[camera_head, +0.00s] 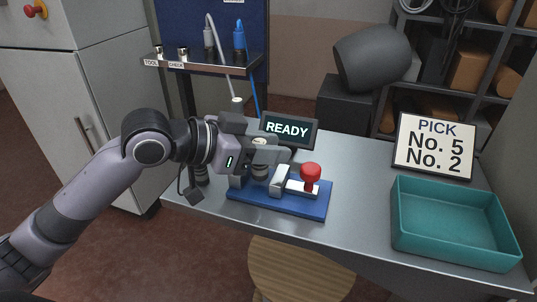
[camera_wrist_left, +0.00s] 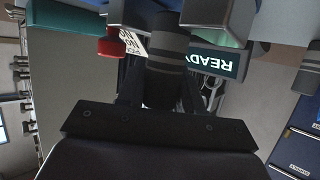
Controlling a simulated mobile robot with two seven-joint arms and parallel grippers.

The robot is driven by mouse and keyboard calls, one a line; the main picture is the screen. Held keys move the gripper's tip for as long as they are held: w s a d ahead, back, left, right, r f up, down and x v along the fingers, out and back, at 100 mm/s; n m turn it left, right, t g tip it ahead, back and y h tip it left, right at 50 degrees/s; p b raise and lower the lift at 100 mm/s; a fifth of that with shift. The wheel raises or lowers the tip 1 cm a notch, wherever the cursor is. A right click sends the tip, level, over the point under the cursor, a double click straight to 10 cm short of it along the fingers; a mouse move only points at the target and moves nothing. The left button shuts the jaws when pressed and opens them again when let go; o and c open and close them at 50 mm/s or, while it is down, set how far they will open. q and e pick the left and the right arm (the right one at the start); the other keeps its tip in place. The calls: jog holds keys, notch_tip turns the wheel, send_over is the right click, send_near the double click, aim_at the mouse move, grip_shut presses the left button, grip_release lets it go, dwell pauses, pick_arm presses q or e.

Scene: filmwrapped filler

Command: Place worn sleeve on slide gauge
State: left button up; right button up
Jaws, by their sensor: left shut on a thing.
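The slide gauge (camera_head: 285,203) is a blue base on the metal table, with pale metal blocks and a red knob (camera_head: 311,171) on its right part. My left gripper (camera_head: 265,158) is over the left part of the gauge. It is shut on a grey cylinder, which I take to be the worn sleeve (camera_head: 260,173). In the left wrist view the sleeve (camera_wrist_left: 166,62) is dark grey with a lighter band, between my fingers. The fingers partly hide it in the head view, and I cannot tell whether it touches the gauge.
A READY display (camera_head: 288,129) stands behind the gauge. A teal tray (camera_head: 455,246) and a PICK sign (camera_head: 434,146) are on the right. A tool rack (camera_head: 205,62) with hanging cables stands at the back left. A stool (camera_head: 300,272) is in front. Table between gauge and tray is clear.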

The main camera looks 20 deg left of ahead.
pick_arm(q)
jog(key=shift+f, duration=0.65)
jog(key=shift+f, duration=0.1)
jog(key=o, duration=1)
jog(key=shift+o, duration=0.2)
jog(key=shift+r, duration=0.2)
jog(key=v, duration=1.2)
jog(key=shift+b, duration=0.45)
